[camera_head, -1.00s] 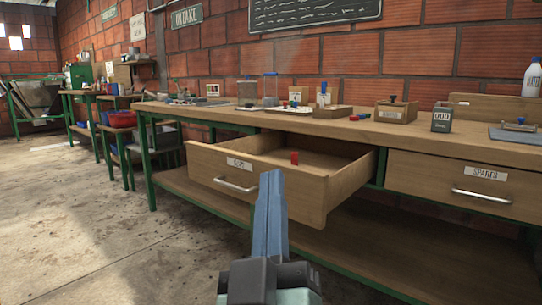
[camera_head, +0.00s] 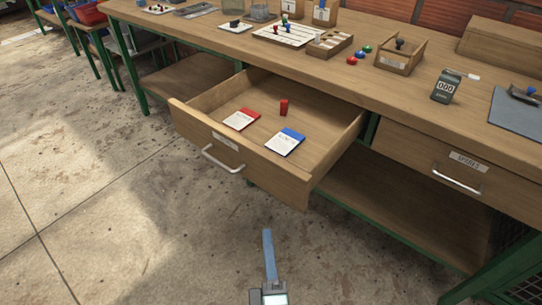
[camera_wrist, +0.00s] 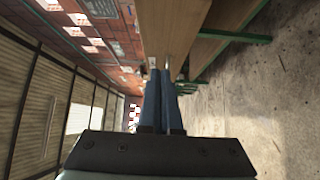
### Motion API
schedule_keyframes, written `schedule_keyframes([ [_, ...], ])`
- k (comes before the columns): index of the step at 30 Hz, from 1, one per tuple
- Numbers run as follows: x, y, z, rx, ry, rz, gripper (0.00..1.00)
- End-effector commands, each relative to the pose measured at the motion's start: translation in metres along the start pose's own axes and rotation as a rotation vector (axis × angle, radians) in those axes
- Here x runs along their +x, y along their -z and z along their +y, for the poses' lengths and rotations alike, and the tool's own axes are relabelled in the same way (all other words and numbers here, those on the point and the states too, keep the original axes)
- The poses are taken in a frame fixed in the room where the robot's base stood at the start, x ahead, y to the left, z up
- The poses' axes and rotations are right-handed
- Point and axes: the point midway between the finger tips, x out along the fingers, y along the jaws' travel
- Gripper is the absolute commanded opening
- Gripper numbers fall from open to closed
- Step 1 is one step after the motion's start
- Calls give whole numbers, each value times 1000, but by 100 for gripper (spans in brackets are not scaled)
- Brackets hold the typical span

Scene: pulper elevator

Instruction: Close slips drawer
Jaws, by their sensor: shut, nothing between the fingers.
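The slips drawer (camera_head: 240,160) is pulled out from under the bench. Its wooden front has a silver bar handle (camera_head: 222,158) and a label too blurred to read now. Inside lie a red-topped pad (camera_head: 241,120), a blue-topped pad (camera_head: 285,142) and a small red piece (camera_head: 284,107). My gripper (camera_head: 268,232), with blue fingers, is shut and empty. In the head view it appears below the drawer front, against the floor, apart from the handle. In the wrist view my gripper (camera_wrist: 160,72) points along a wooden surface (camera_wrist: 168,30); which part that is I cannot tell.
A shut spares drawer (camera_head: 440,165) is at right. A lower shelf (camera_head: 400,215) runs beneath. The concrete floor (camera_head: 100,220) in front is clear.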

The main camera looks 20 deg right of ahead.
Motion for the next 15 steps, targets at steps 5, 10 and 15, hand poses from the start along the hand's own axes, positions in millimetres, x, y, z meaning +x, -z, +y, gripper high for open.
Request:
schedule_keyframes([
  [5,-7,1,-4,-36,25,8,0],
  [10,10,2,-6,-38,23,9,0],
  [15,40,2,-5,-37,21,9,0],
])
